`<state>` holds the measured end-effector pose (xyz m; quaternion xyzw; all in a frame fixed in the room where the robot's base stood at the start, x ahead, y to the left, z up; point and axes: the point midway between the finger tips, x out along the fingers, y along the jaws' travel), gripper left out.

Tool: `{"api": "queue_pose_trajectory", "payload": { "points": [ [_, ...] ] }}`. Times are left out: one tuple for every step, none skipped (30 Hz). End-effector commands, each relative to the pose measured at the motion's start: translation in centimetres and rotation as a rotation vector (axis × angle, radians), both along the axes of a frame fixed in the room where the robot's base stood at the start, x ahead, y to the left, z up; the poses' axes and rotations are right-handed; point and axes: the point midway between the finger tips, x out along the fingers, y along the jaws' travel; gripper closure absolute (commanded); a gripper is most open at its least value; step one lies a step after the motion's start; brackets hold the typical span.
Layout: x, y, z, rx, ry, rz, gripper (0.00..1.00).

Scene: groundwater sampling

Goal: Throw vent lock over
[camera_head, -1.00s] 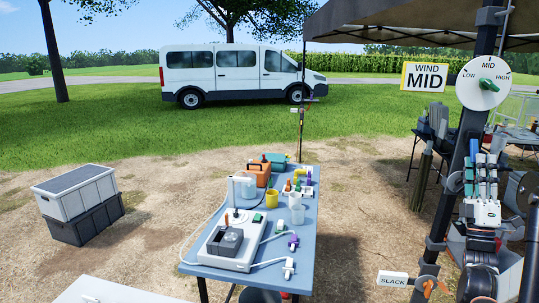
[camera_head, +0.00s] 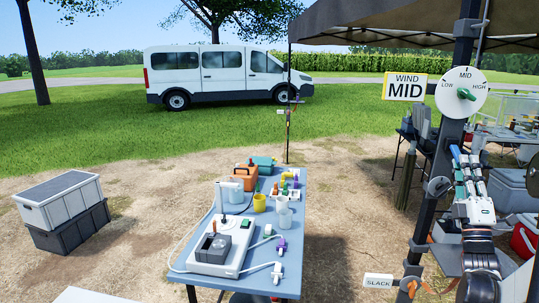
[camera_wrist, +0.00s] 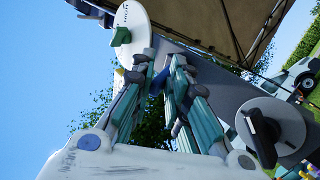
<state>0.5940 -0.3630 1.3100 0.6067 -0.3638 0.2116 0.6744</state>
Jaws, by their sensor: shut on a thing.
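A blue piece (camera_wrist: 158,80), perhaps the vent lock's lever, lies between the fingertips of my gripper (camera_wrist: 160,75) in the wrist view. The fingers are shut on it and hide most of it. In the head view, my gripper (camera_head: 463,153) is raised along the right side of the dark post (camera_head: 449,143), just below the white LOW-MID-HIGH dial (camera_head: 461,75) with its green knob (camera_head: 466,94). The dial also shows at the top of the wrist view (camera_wrist: 131,14). A grey disc with a black handle (camera_wrist: 262,135) is on the post, right of the fingers.
An orange lever (camera_head: 408,287) by a SLACK tag (camera_head: 379,281) is low on the post. A WIND MID sign (camera_head: 404,87) hangs left of the dial. A blue table (camera_head: 317,220) with sampling gear stands left.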

Motion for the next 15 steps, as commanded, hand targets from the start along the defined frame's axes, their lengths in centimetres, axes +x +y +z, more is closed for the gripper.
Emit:
{"api": "queue_pose_trajectory", "payload": {
  "points": [
    [-0.1, 0.0, 0.0, -0.001, -0.002, 0.001, 1.0],
    [-0.1, 0.0, 0.0, -0.001, -0.003, 0.001, 1.0],
    [-0.1, 0.0, 0.0, -0.001, -0.003, 0.001, 1.0],
    [-0.1, 0.1, 0.0, -0.001, -0.002, 0.001, 1.0],
    [-0.1, 0.1, 0.0, -0.001, 0.0, 0.001, 1.0],
    [-0.2, 0.1, 0.3, 0.001, 0.006, 0.001, 1.0],
    [-0.2, 0.1, 0.6, 0.002, 0.014, 0.001, 1.0],
    [-0.3, 0.1, 0.9, 0.004, 0.025, 0.001, 1.0],
    [-0.4, 0.1, 1.3, 0.009, 0.043, 0.0, 0.99],
    [-0.5, 0.2, 1.7, 0.012, 0.058, 0.001, 0.98],
    [-0.7, 0.2, 2.0, 0.016, 0.073, 0.0, 0.98],
    [-0.8, 0.2, 2.4, 0.021, 0.094, -0.001, 0.97],
    [-0.8, 0.2, 2.6, 0.024, 0.106, 0.0, 0.97],
    [-0.9, 0.2, 2.8, 0.027, 0.12, 0.0, 0.96],
    [-1.0, 0.3, 3.1, 0.03, 0.136, 0.001, 0.96]
  ]
}}
